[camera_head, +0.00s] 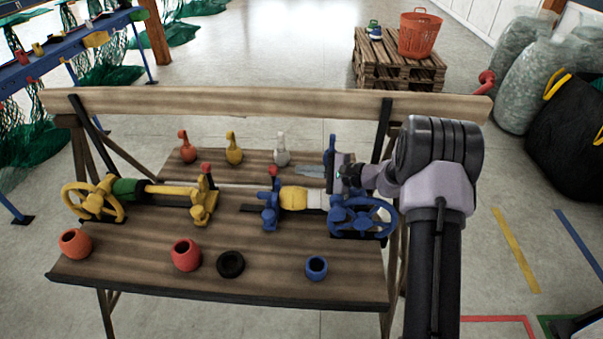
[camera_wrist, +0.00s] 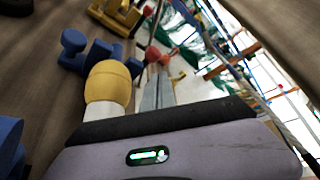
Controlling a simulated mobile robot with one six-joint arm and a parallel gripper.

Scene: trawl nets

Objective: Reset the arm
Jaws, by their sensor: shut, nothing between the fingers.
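My gripper (camera_head: 298,171) is over the right part of the wooden bench, with its narrow grey fingers pointing left. The fingers are shut together with nothing between them. They also show in the wrist view (camera_wrist: 158,75), beyond the gripper's own body. My arm comes up from the lower right and bends left at the elbow. The gripper is behind the yellow and white cylinder (camera_head: 297,198) and the blue handwheel (camera_head: 362,217) in the head view. The cylinder also shows close by in the wrist view (camera_wrist: 107,84). I cannot tell whether the gripper touches anything.
The bench (camera_head: 130,262) carries a yellow handwheel (camera_head: 94,200), red, yellow and white hooked pieces at the back, and several small round pots in front. A wooden beam (camera_head: 250,103) crosses behind. A pallet stack (camera_head: 398,70) with an orange basket (camera_head: 419,35) stands farther back.

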